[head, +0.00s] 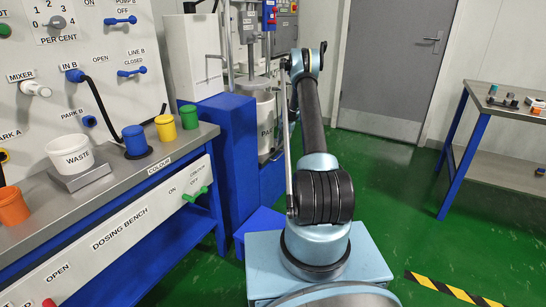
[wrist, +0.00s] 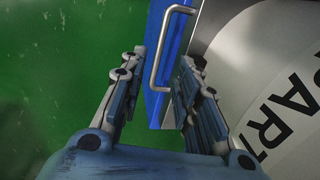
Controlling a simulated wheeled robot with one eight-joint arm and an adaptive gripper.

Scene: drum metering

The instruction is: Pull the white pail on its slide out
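The white pail (head: 264,112) stands in the blue-framed station behind my arm in the head view, its lettering partly hidden. In the wrist view, a large white surface with black letters (wrist: 262,48), apparently the pail, fills the right side. A silver bar handle (wrist: 158,55) is fixed to a blue edge (wrist: 154,104), apparently the slide's front. My gripper (wrist: 163,62) is open, with one finger on each side of the handle. I see gaps at both sides and cannot tell whether either finger touches it. My gripper is hidden in the head view.
The dosing bench (head: 110,222) with a waste tub (head: 70,155) and coloured cups runs along the left. A blue-legged table (head: 500,112) stands at the right. Green floor (head: 400,205) lies open between my base and that table. A grey door (head: 390,65) is behind.

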